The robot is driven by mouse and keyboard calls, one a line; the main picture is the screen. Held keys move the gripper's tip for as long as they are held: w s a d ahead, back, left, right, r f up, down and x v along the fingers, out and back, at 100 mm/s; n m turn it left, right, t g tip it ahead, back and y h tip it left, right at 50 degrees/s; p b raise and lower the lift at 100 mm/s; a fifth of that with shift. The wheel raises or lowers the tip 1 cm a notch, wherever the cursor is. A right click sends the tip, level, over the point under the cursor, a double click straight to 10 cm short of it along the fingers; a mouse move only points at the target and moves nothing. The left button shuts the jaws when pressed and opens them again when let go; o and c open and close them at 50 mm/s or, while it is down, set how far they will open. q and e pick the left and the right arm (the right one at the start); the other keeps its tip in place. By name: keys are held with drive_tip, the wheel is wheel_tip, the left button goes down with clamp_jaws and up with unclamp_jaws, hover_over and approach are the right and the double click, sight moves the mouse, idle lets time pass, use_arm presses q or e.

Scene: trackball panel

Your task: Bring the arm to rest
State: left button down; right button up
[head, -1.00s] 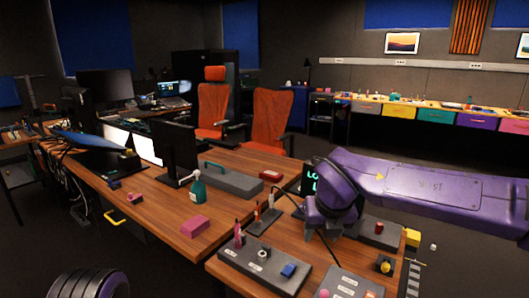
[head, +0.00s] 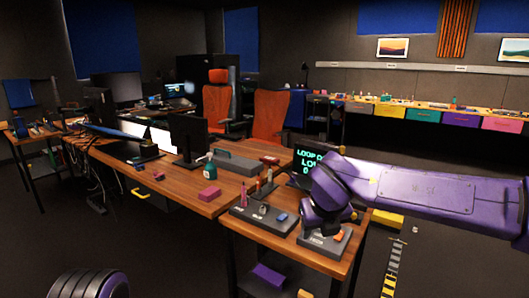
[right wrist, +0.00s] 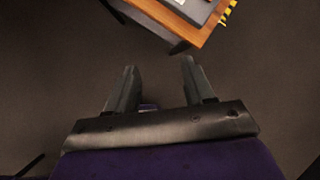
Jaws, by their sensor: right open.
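My right gripper (right wrist: 159,66) is open and empty in the right wrist view, with its two grey fingers apart over bare dark floor. A corner of the wooden desk (right wrist: 205,28) is at the top of that view, apart from the fingers. In the head view my purple right arm (head: 425,190) comes in from the right and covers part of the near desk (head: 262,243). Its fingers cannot be made out there. A grey panel (head: 313,240) on this desk is partly hidden by my arm; no trackball can be told. My left gripper is not in view.
A screen with green text (head: 306,158) is behind my arm. A grey panel with a blue part (head: 262,220), a pink block (head: 209,197) and a green bottle (head: 209,171) are on the desks. Open floor (head: 455,260) lies to the right, with a yellow-black strip (head: 395,270).

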drive_tip(key=d+f+n+t+h, duration=0.3)
drive_tip(key=d+f+n+h, duration=0.15)
drive_tip(key=f+n, duration=0.65)
drive_tip(key=s+d+f+n+y+p, duration=0.15)
drive_tip(key=s+f+n, duration=0.25)
drive_tip(key=f, duration=0.4)
drive_tip(key=s+d+f+n+p, duration=0.1)
drive_tip(key=s+d+f+n, duration=0.2)
drive_tip(key=f, duration=0.5)
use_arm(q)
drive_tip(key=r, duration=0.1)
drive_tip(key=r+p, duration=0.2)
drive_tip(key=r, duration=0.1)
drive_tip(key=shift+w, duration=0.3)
use_arm(e)
drive_tip(key=s+d+f+n+g, duration=0.1)
drive_tip(key=s+d+f+n, duration=0.2)
drive_tip(key=s, duration=0.6)
drive_tip(key=s+d+f+n+g, duration=0.2)
drive_tip(key=s+d+f+n, duration=0.1)
drive_tip(key=s, duration=0.6)
drive_tip(key=s+d+f+n+g, duration=0.2)
drive_tip(key=s+f, duration=0.3)
drive_tip(key=s, duration=0.4)
drive_tip(key=shift+s+d+f+n, duration=0.3)
drive_tip(key=shift+s+d+n, duration=0.15)
drive_tip(key=shift+n, duration=0.25)
